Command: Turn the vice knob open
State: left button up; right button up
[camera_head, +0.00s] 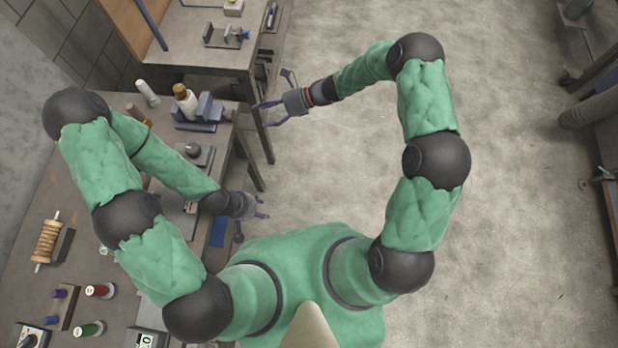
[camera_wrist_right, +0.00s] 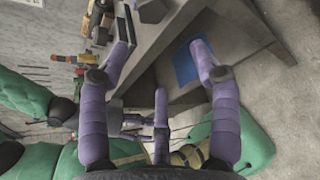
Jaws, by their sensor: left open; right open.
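A blue-grey vice (camera_head: 208,108) sits on the workbench (camera_head: 232,135) near its far right corner. I cannot make out its knob clearly. My right gripper (camera_head: 264,114) is open and empty, to the right of the vice and apart from it, past the bench edge. In the right wrist view its purple fingers (camera_wrist_right: 160,48) are spread with nothing between them. My left gripper (camera_head: 264,207) is open and empty at the bench's right edge, nearer to me and well below the vice in the picture.
A white bottle with a gold cap (camera_head: 186,100) and a white cylinder (camera_head: 147,93) stand left of the vice. A spool (camera_head: 47,240) and coloured reels (camera_head: 99,290) lie on the near bench. Another table (camera_head: 195,45) stands behind.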

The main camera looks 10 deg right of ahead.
jog(key=s+d+f+n+g+h+b, duration=0.1)
jog(key=s+d+f+n+h, duration=0.3)
jog(key=s+f, duration=0.5)
jog(key=s+d+f+n+g+h+b, duration=0.2)
jog(key=s+d+f+n+h+b, duration=0.1)
jog(key=s+f+n, duration=0.6)
jog(key=shift+s+d+f+h, duration=0.55)
jog(key=shift+s+d+h, duration=0.15)
jog(key=shift+s+d, duration=0.3)
